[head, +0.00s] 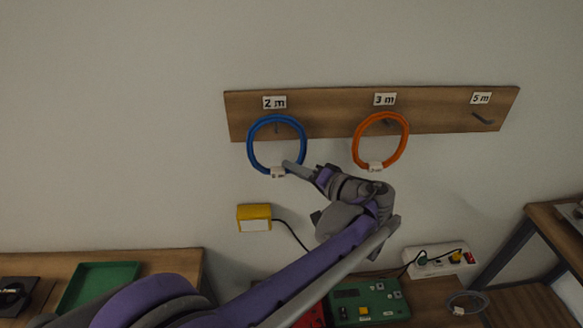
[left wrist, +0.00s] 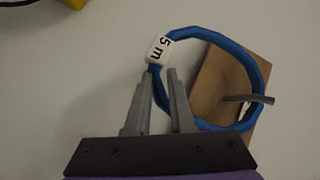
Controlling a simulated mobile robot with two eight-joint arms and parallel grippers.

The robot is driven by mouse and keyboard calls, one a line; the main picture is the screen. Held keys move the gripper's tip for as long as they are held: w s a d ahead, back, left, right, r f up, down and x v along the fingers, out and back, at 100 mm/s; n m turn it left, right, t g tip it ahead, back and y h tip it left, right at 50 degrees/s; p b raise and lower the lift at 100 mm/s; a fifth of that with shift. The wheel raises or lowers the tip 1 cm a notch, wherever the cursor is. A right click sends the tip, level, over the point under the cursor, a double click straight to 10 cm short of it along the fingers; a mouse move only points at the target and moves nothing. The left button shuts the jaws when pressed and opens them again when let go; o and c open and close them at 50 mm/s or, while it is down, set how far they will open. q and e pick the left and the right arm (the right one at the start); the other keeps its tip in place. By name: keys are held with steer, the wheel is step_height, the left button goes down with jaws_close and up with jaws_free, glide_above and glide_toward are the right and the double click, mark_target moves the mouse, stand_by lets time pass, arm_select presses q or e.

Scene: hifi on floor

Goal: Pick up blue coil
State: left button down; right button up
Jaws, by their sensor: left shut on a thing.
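The blue coil (head: 250,145) is at the left hook, under the "2 m" label, and the hook shows inside its ring. My left gripper (head: 288,165) reaches its lower edge from the right, beside its white tag. In the left wrist view the blue coil (left wrist: 200,35) carries a tag (left wrist: 160,48) reading "5 m", and a grey hook (left wrist: 245,99) crosses the ring's far side. The gripper's fingers (left wrist: 161,74) are shut on the coil just by the tag; the exact contact is partly hidden. My right gripper is not in view.
The wooden hook board (head: 330,115) also holds an orange coil (head: 408,140) under "3 m"; the "5 m" hook (head: 484,119) is bare. A yellow box (head: 254,213) is on the wall below. A green tray (head: 100,283) lies on the left bench; a green panel (head: 370,300) is below my arm.

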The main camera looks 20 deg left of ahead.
arm_select(q)
step_height(320, 180, up, 6)
steer(key=r, duration=0.1)
steer(key=s+d, duration=0.4)
steer(key=s, duration=0.5)
steer(key=s+d+b, duration=0.1)
steer(key=s+d, duration=0.3)
steer(key=s, duration=0.4)
steer(key=shift+s+d+f+b, duration=0.25)
steer(key=shift+s+f+b, duration=0.05)
steer(key=shift+s+f, duration=0.1)
steer(key=shift+w, duration=0.1)
